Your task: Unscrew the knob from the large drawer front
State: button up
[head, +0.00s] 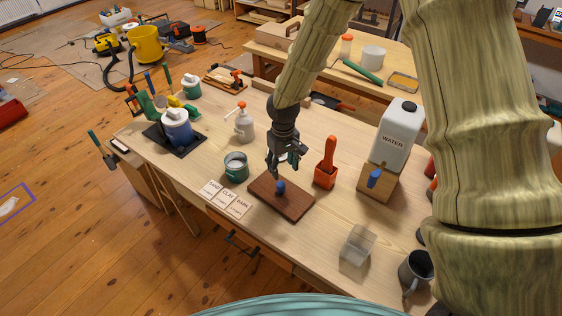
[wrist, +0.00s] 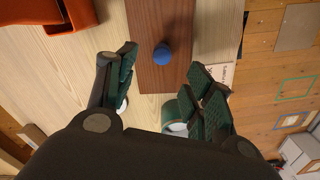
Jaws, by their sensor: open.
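The large drawer front (head: 297,205) is a dark brown wooden board lying flat on the workbench; it also shows in the wrist view (wrist: 146,20). A small round blue knob (head: 281,187) stands on its face near the middle, and shows in the wrist view (wrist: 162,54) beyond my fingertips. My gripper (head: 284,168) is open and empty, pointing down just above the knob and apart from it. In the wrist view my gripper's two fingers (wrist: 168,82) are spread wide, with the knob lying roughly between their lines.
A water container (head: 397,132) on a wooden stand, a clear block (head: 355,249) and a dark mug (head: 415,271) are on the right.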

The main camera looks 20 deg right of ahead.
aim_at(282, 185)
jog(key=shift+a+f+p, duration=0.15)
jog(key=shift+f+p, duration=0.65)
jog(key=shift+f, duration=1.85)
jog(key=shift+a+f+p, duration=0.1)
jog(key=shift+f+p, duration=0.65)
jog(key=shift+f, duration=1.85)
jog(key=c, duration=1.1)
